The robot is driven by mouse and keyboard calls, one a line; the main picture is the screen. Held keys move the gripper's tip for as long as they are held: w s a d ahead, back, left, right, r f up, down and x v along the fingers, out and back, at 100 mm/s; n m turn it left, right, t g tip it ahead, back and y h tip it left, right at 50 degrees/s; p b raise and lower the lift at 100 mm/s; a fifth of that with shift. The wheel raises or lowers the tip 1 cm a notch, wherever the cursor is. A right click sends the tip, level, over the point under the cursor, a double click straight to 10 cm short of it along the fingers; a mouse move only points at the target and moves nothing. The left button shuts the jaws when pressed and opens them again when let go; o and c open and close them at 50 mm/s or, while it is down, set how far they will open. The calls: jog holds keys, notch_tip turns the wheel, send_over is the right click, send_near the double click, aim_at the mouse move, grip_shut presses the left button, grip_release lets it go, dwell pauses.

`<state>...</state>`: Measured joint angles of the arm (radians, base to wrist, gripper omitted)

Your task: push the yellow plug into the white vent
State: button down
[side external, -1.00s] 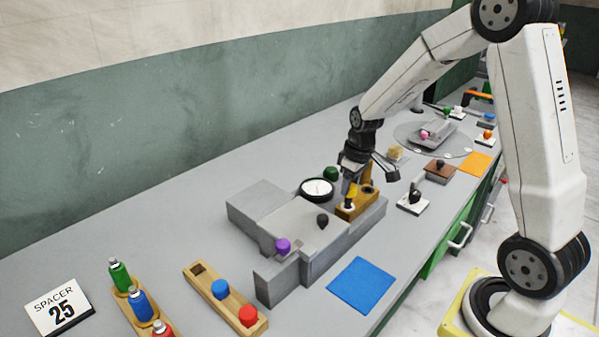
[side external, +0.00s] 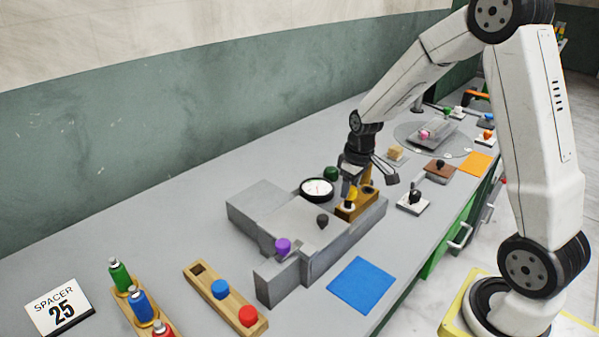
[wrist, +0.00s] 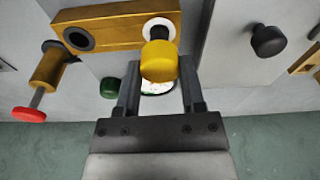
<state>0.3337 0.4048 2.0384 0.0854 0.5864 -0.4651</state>
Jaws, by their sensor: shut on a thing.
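The yellow plug (wrist: 158,62) is held between the two fingertips of my gripper (wrist: 160,82) in the wrist view. Its dark stem meets the white vent (wrist: 149,24), a white ring on the brass block (wrist: 112,27); how deep the stem sits I cannot tell. In the side view my gripper (side external: 350,187) points down at the brass block (side external: 367,201). The yellow plug (side external: 354,194) shows partly behind a finger, just above the block's near-left end. A second hole with a dark ring (wrist: 79,39) is in the same block.
A round dial (side external: 317,189), a green knob (side external: 330,173), a dark knob (side external: 322,221) and a purple knob (side external: 282,246) are around the grey fixture (side external: 262,205). A brass cylinder with a red cap (wrist: 28,114) shows in the wrist view. A blue mat (side external: 361,284) lies in front.

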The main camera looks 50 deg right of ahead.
aim_at(353, 190)
jog(key=shift+f, duration=1.55)
jog(key=shift+c, duration=0.5)
grip_release()
jog(key=shift+r, duration=0.1)
jog(key=shift+s+r, duration=0.15)
jog(key=shift+r, duration=1.1)
jog(key=shift+s+r, duration=0.2)
jog(key=shift+r, duration=1.1)
jog(key=shift+s+r, duration=0.15)
jog(key=shift+r, duration=1.1)
jog(key=s+a+f+t, duration=0.1)
jog(key=s+a+f, duration=0.2)
jog(key=s+a, duration=0.7)
jog(key=a, duration=0.2)
jog(key=shift+s+a+f+m, duration=0.15)
jog(key=shift+a+f+m, duration=0.05)
jog(key=shift+a+m, duration=0.2)
